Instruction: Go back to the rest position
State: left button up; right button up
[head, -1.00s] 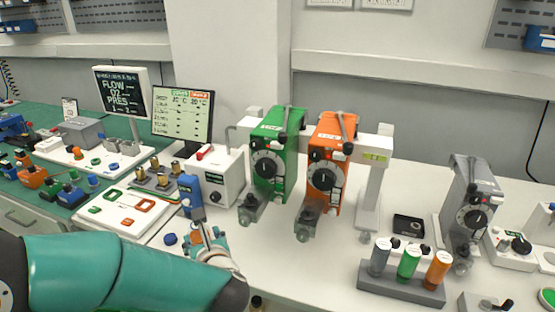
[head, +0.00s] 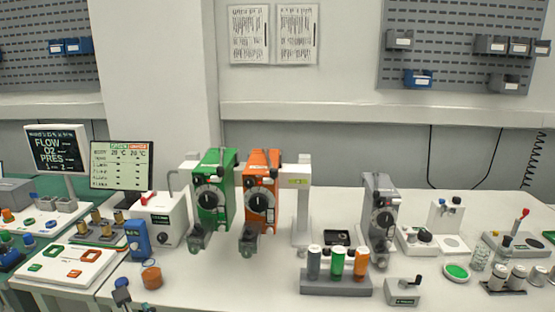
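Neither of my grippers shows clearly in the head view now. A small dark piece at the bottom edge, left of centre, is too cut off to identify. On the white bench (head: 215,285) a green vaporizer (head: 212,195) and an orange vaporizer (head: 260,195) stand side by side on a white mount (head: 302,205). A blue handheld device (head: 138,240) stands upright beside a white box (head: 162,218), with an orange round piece (head: 152,277) in front of it.
A grey vaporizer (head: 381,215) stands right of centre, behind a grey rack (head: 335,286) of grey, green and orange bottles. Two monitors (head: 121,165) stand at left. A white tray (head: 62,268) lies front left. Small devices and jars crowd the right. The front middle of the bench is clear.

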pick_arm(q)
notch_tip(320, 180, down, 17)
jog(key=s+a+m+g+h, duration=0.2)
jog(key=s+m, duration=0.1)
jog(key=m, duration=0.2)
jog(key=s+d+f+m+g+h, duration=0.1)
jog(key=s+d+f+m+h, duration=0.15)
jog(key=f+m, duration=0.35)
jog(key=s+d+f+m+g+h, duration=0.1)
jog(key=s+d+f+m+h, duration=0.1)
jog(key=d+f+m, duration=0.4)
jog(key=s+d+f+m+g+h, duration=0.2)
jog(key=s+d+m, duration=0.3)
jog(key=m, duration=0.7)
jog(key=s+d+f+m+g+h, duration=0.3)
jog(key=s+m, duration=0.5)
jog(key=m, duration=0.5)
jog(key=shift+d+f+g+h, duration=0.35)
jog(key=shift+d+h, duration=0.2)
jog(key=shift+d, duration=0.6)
